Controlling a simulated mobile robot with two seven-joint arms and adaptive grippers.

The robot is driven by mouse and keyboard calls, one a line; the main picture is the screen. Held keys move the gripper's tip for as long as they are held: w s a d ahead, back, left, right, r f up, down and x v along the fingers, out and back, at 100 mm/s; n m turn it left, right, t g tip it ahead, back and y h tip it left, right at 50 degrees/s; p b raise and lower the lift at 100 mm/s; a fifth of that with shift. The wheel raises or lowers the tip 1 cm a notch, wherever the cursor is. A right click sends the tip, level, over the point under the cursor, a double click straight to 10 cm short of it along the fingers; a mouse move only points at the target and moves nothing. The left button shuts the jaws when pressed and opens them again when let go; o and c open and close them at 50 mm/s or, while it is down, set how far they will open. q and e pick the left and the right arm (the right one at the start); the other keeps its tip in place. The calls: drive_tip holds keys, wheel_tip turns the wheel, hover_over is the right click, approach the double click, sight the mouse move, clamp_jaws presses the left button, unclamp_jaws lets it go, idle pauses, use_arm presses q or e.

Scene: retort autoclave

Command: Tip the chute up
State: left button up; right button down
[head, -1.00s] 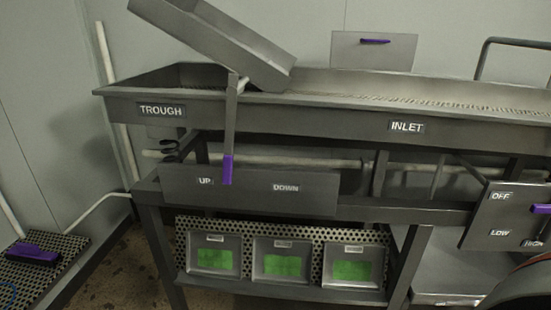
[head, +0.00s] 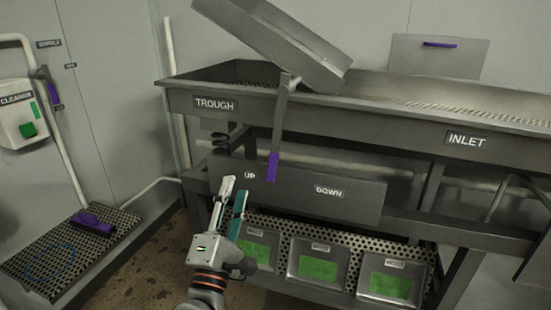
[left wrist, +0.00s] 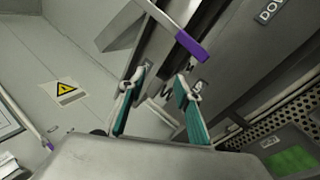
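The grey chute (head: 275,40) rises tilted above the trough's left end, its left end high and its right end low. Its lever (head: 281,120) hangs down to a purple grip (head: 273,166), just right of the UP label on the label panel (head: 300,190). The grip also shows in the left wrist view (left wrist: 192,45). My left gripper (head: 235,187) is open and empty, pointing up, left of and below the purple grip in the head view. In the left wrist view its spread fingers (left wrist: 160,82) are apart from the grip. My right gripper is not in view.
The trough table (head: 330,110) spans the right side. Below it are several bins with green contents (head: 318,270). A perforated platform (head: 40,255) with a purple-handled item (head: 92,222) is at left. A cleaner box (head: 20,120) hangs on the left wall.

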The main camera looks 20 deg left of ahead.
use_arm(q)
wheel_tip(320, 180, up, 4)
drive_tip(key=w+a+f+n+g+y, duration=0.1)
drive_tip(key=w+a+n+g+y, duration=0.15)
drive_tip(key=n, duration=0.45)
drive_tip(key=n+g+h, duration=0.2)
drive_tip(key=n+h, duration=0.2)
drive_tip(key=h, duration=0.2)
approach(273, 160)
drive_tip(key=w, duration=1.1)
drive_tip(key=shift+d+r, duration=0.15)
drive_tip(key=shift+s, duration=0.1)
clamp_jaws()
